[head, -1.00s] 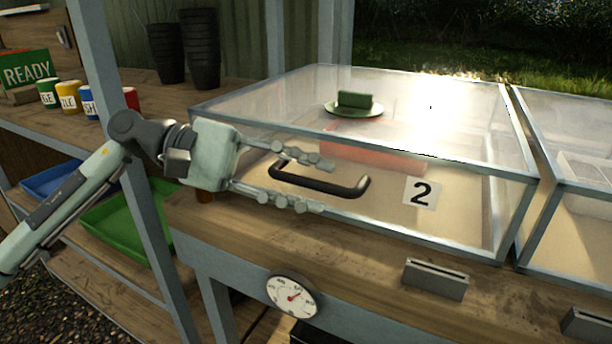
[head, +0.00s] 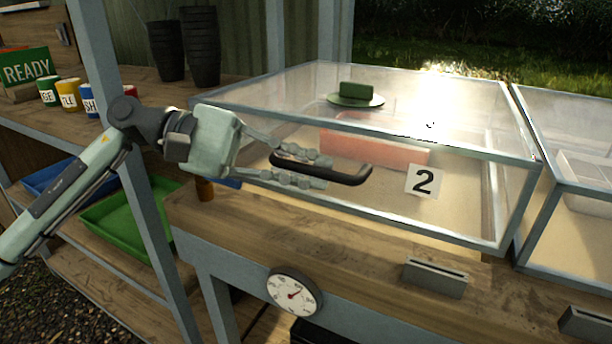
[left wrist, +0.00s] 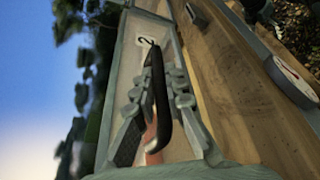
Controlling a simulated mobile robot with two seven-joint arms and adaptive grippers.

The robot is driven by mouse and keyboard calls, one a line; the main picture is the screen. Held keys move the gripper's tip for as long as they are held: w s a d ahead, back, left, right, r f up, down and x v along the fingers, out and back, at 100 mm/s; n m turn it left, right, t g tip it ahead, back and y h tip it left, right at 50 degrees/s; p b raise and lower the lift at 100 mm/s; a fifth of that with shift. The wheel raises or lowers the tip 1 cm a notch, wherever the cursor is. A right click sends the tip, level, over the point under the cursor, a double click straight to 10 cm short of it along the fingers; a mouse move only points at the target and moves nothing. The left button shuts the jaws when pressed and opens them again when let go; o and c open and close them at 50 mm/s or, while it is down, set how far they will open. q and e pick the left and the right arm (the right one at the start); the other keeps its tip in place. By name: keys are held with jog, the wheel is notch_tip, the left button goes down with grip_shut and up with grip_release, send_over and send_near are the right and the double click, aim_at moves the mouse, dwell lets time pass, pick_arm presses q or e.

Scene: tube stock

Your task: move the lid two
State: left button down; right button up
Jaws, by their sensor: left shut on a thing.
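Lid two is a clear, metal-framed cover (head: 465,210) with a "2" label (head: 422,181) on its front and a dark bar handle (head: 345,179). My left gripper (head: 325,170) comes in from the left and is shut on the handle near its left end. The left wrist view shows the handle (left wrist: 163,110) between the fingers of my gripper (left wrist: 165,85). The lid's front lower edge stands slightly above the bench, with a pale strip showing below it. My right gripper is out of view.
A pink block (head: 375,148) shows through the lid. A second clear cover (head: 580,225) stands close on the right, with a narrow gap. A grey post (head: 150,220) rises close to my left arm. A dial (head: 294,291) and slotted holder (head: 436,278) are at the bench front.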

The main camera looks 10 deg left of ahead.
pick_arm(q)
jog(key=w+d+r+p, duration=0.1)
jog(key=w+r, duration=0.1)
jog(key=r, duration=0.6)
jog(key=w+r+p, duration=0.2)
jog(key=w+r, duration=0.1)
jog(key=r, duration=0.6)
jog(key=shift+w+d+r, duration=0.15)
jog(key=shift+w+d, duration=0.05)
jog(key=shift+d, duration=0.15)
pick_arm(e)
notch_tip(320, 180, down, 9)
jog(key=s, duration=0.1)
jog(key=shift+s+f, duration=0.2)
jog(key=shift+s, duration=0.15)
